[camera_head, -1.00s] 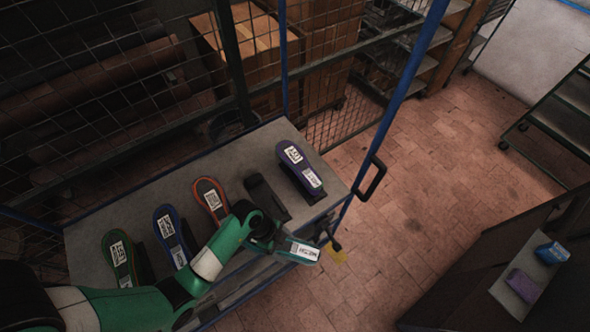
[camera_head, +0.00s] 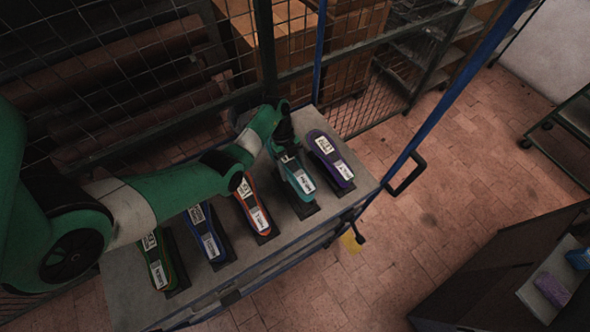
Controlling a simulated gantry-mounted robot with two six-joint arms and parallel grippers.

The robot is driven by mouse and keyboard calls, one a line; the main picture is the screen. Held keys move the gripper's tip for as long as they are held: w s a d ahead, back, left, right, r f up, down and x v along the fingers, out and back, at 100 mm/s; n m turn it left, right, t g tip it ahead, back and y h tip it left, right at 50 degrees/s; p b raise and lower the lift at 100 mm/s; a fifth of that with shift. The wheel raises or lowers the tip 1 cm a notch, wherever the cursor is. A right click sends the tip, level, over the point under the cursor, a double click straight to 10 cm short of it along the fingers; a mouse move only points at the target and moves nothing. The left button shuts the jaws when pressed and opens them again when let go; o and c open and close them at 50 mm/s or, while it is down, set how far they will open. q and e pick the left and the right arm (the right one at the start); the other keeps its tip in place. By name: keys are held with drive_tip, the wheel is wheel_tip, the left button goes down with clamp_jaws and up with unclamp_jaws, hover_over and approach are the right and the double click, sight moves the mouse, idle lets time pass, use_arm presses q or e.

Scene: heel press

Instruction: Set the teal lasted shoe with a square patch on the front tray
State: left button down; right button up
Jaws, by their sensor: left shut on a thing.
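The teal lasted shoe (camera_head: 298,178) has white labels with dark marks, too small to read; I cannot make out a square patch. My left gripper (camera_head: 284,146) is shut on the shoe's back end, partly hiding it. The shoe is over or on a black stand (camera_head: 306,210) between an orange shoe (camera_head: 257,208) and a purple shoe (camera_head: 328,156); I cannot tell whether it touches the stand. My right gripper is out of view. I cannot tell which surface is the front tray.
A blue shoe (camera_head: 208,236) and a green shoe (camera_head: 157,262) stand farther left on the grey cart top (camera_head: 368,182). A blue post and dark handle (camera_head: 405,175) edge the cart's right. At far right, a dark cabinet (camera_head: 480,275) has purple (camera_head: 552,290) and blue items beside it.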

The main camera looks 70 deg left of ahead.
sight(286, 157)
use_arm(q)
drive_tip(key=shift+f+b, duration=2.25)
drive_tip(key=shift+b, duration=0.3)
drive_tip(key=shift+f+b, duration=1.3)
drive_tip(key=shift+f, duration=0.75)
drive_tip(key=shift+f+b, duration=0.35)
drive_tip(key=shift+f, duration=0.2)
unclamp_jaws()
drive_tip(key=shift+f, duration=0.1)
drive_tip(key=p+v, duration=0.2)
drive_tip(key=v, duration=0.9)
drive_tip(key=shift+a+r, duration=0.1)
drive_tip(key=shift+r, duration=0.3)
